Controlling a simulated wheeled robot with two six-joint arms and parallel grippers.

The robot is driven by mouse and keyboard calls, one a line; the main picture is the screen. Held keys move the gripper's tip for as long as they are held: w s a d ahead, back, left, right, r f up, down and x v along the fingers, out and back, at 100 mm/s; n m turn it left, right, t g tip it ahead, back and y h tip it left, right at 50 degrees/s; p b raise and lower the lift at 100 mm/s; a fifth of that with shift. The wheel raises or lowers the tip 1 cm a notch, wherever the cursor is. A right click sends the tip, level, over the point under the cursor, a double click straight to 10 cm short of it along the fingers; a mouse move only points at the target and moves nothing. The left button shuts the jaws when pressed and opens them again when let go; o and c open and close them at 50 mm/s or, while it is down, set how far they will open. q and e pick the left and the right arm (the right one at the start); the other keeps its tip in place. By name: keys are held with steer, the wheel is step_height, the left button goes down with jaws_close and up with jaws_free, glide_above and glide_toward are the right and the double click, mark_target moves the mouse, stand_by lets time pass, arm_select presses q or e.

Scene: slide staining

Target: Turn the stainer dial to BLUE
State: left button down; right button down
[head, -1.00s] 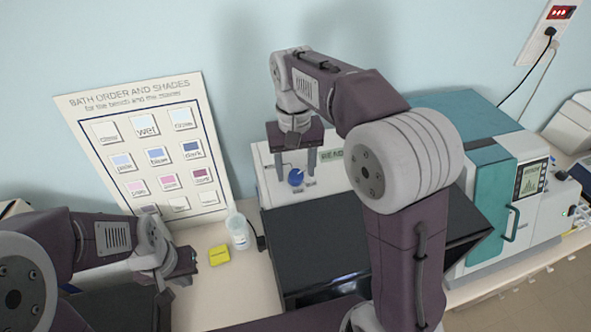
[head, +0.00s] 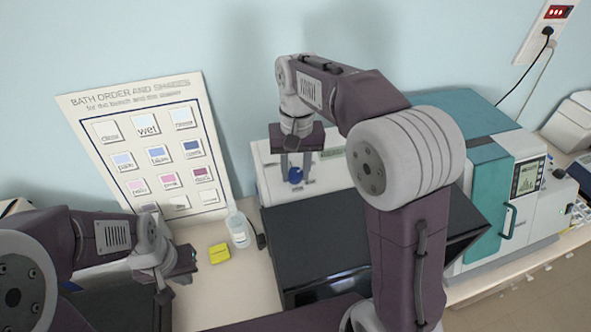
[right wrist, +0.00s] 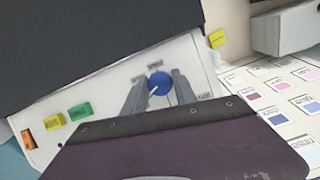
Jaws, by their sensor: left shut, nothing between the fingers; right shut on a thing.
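The stainer (head: 263,158) is a white-fronted machine with a dark top, against the back wall. Its blue round dial (head: 295,174) is on the pale panel; a white pointer mark shows on the dial (right wrist: 159,84) in the right wrist view. My right gripper (head: 296,170) points down at the panel, its two fingers on either side of the dial and shut on it. In the right wrist view the fingers (right wrist: 157,90) flank the dial; the labels around it are too small to read. My left gripper (head: 184,272) is shut and empty at the lower left, away from the stainer.
A shade chart board (head: 150,130) leans on the wall at left. A white bottle (head: 238,228) and a yellow block (head: 219,253) stand left of the stainer. Green, yellow and orange buttons (right wrist: 80,111) sit on the panel. A teal and white machine (head: 490,170) stands at right.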

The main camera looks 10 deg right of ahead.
steer(key=m+y, duration=0.2)
steer(key=m, duration=0.3)
steer(key=shift+d, duration=0.15)
steer(key=m, duration=0.2)
steer(key=m+t+y, duration=0.1)
steer(key=m, duration=0.2)
steer(key=shift+t, duration=0.3)
steer(key=shift+f, duration=0.1)
steer(key=c, duration=1.1)
jaws_free()
steer(key=shift+o, duration=0.5)
steer(key=shift+w+d, duration=0.15)
steer(key=shift+d, duration=0.05)
steer(key=shift+y, duration=0.3)
steer(key=v, duration=0.9)
steer(key=shift+b, duration=0.4)
